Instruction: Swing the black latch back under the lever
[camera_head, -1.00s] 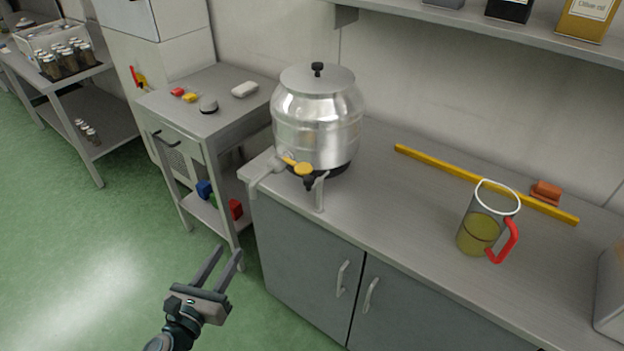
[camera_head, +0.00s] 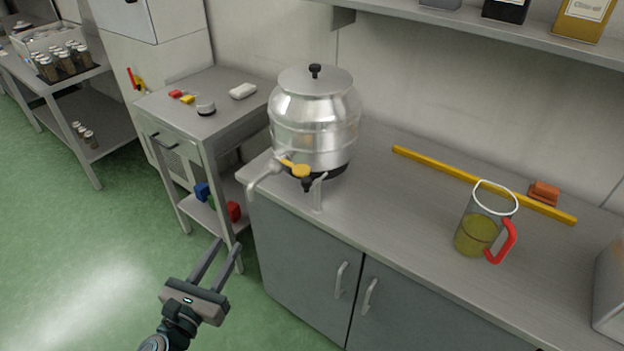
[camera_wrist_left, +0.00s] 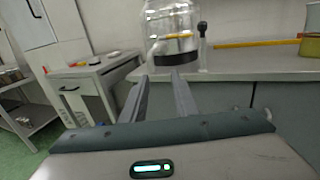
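A steel drum (camera_head: 315,115) with a lid and black knob stands at the left end of the counter. Its tap, at the lower front, has a yellow lever (camera_head: 297,169). A small black piece (camera_head: 307,185), apparently the latch, shows just below the lever's right end. A grey curved spout (camera_head: 262,180) reaches left past the counter edge. My left gripper (camera_head: 228,246) is open and empty, low in front of the counter, apart from the tap. My right gripper is not in view.
A clear jug with a red handle (camera_head: 503,243) holds yellow-green liquid on the counter, near a yellow bar (camera_head: 480,182) and an orange block (camera_head: 544,191). A side table (camera_head: 180,115) with small items stands left of the counter. The floor around my left gripper is clear.

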